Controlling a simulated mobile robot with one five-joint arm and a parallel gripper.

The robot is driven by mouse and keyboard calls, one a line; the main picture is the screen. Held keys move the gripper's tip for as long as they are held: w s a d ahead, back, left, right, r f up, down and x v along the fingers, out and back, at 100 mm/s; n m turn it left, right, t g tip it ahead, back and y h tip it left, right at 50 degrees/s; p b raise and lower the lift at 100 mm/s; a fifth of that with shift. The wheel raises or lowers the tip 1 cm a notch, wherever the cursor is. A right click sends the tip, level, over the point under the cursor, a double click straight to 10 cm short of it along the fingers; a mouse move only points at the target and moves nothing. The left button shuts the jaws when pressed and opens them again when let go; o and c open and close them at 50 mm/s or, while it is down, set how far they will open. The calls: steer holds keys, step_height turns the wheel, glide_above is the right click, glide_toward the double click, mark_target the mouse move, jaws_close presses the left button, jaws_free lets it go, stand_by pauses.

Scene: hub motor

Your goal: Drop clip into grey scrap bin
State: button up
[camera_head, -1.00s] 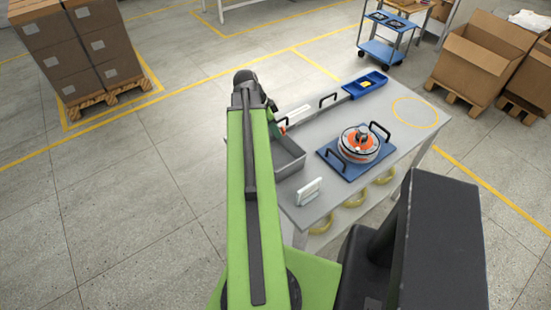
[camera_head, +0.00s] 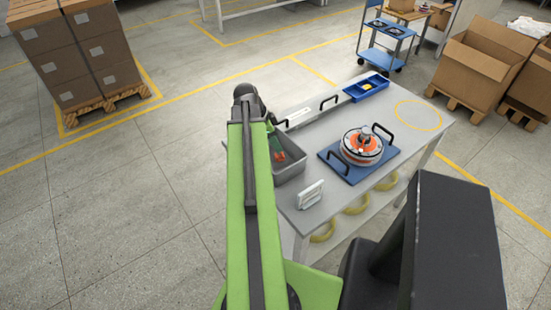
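The grey scrap bin (camera_head: 291,171) stands at the left edge of the table, partly covered by my green arm. A small red and green shape (camera_head: 279,153) shows at the bin's opening. I cannot tell whether it is the clip, part of my gripper, or something lying inside. My gripper is mostly hidden behind the end of my arm, over or near the bin. Its fingers are not clear enough to tell open from shut. The hub motor (camera_head: 361,147), white and orange, sits on a blue mat (camera_head: 335,166) with black handles.
A blue tray (camera_head: 352,92) with a yellow item stands at the table's back. A white holder (camera_head: 310,193) stands at the front left. A yellow circle (camera_head: 437,117) marks clear tabletop at right. Yellow rings lie on the lower shelf.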

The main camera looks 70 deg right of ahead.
steer(key=shift+o, duration=0.4)
steer(key=shift+r, duration=0.1)
steer(key=p+v, duration=1.6)
steer(key=v, duration=0.1)
steer(key=shift+r, duration=0.15)
